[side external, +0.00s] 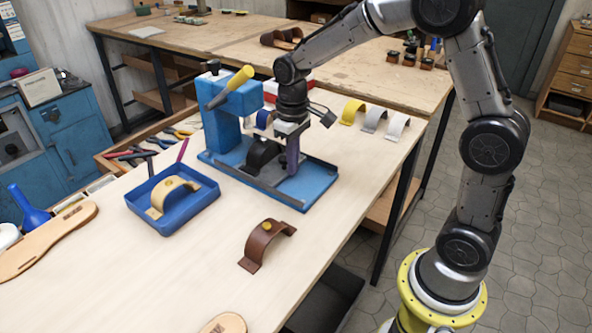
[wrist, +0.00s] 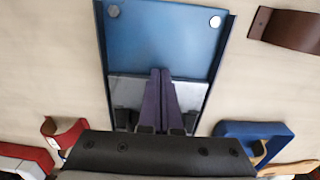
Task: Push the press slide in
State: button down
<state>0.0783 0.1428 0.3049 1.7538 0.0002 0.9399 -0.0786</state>
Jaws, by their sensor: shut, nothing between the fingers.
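The blue press (side external: 222,125) stands on the bench with a yellow-handled lever at its top. Its blue base (side external: 315,185) has dark side rails and runs out toward the right. A black curved form (side external: 262,153) sits on the slide between the rails, in front of the press column. A grey slide plate (wrist: 128,90) shows in the wrist view, partly hidden by my fingers. My gripper (side external: 292,172) points down over the base, just right of the black form, with its purple fingers (wrist: 160,75) together and empty. I cannot tell whether they touch the slide.
A blue tray (side external: 203,212) with a tan strap is left of the base. A brown strap (side external: 267,245) lies in front on open bench. Yellow and white straps (side external: 352,112) lie behind on the right.

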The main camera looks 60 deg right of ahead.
jog(key=shift+w, duration=2.4)
jog(key=shift+s+r, duration=0.2)
jog(key=shift+r, duration=1.6)
jog(key=shift+s+r, duration=0.2)
jog(key=shift+r, duration=1.55)
notch_tip(320, 180, up, 6)
jog(key=t, duration=0.2)
send_over(277, 165)
jog(key=s, duration=0.4)
jog(key=s+a+r+t, duration=0.15)
jog(key=s+r, duration=0.25)
jog(key=s, duration=0.5)
jog(key=s+f+t, duration=0.1)
jog(key=s+f, duration=0.2)
jog(key=s, duration=0.3)
jog(key=s+a+f+t, duration=0.1)
jog(key=s+f, duration=0.2)
jog(key=s, duration=0.4)
jog(key=shift+s+a+f, duration=0.2)
jog(key=shift+s+f, duration=0.05)
jog(key=shift+f, duration=0.15)
